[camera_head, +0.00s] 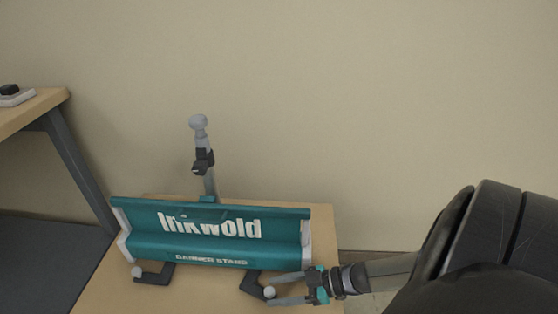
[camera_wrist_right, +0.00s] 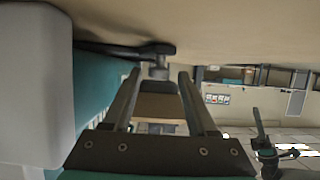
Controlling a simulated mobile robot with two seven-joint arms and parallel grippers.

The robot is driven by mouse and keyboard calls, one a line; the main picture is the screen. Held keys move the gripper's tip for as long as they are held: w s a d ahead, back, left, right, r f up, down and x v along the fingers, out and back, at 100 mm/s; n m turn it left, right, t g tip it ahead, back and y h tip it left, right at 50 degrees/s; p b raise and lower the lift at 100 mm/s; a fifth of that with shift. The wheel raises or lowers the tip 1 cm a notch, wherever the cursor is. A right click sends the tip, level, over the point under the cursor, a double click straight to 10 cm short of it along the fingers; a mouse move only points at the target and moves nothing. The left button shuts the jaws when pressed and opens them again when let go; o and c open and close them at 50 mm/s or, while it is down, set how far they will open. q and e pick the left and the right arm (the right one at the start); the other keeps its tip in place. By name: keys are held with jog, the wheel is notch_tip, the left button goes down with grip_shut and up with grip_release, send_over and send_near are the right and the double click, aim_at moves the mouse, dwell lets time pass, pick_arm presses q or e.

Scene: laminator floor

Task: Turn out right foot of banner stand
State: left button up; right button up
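The teal banner stand (camera_head: 200,240) lies on a light wood table. Its left foot (camera_head: 155,277) is a dark bent bar with a pale round knob, sticking out from the front edge. Its right foot (camera_head: 254,285) also sticks out at the front, bent toward the right, with a pale knob (camera_head: 269,292) at its end. My right gripper (camera_head: 274,290) comes in from the right, with its fingers on either side of this knob. In the right wrist view the knob (camera_wrist_right: 159,70) stands between the open fingers with gaps showing.
A grey pole (camera_head: 208,182) with a dark clamp and a round top stands behind the banner stand. A desk (camera_head: 38,110) with a small dark item is at the left. The wall behind is bare. Bare wooden tabletop (camera_head: 205,295) shows in front of the stand.

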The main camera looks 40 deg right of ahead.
jog(key=shift+o, duration=0.2)
jog(key=shift+r, duration=0.1)
jog(key=shift+s+d+r, duration=0.2)
jog(key=shift+s+d, duration=0.1)
pick_arm(q)
notch_tip(320, 180, down, 8)
jog(key=g+p, duration=0.1)
jog(key=p, duration=0.3)
jog(key=shift+s+f, duration=0.25)
jog(key=shift+s, duration=0.1)
pick_arm(e)
jog(key=v, duration=1.4)
jog(key=shift+d, duration=0.2)
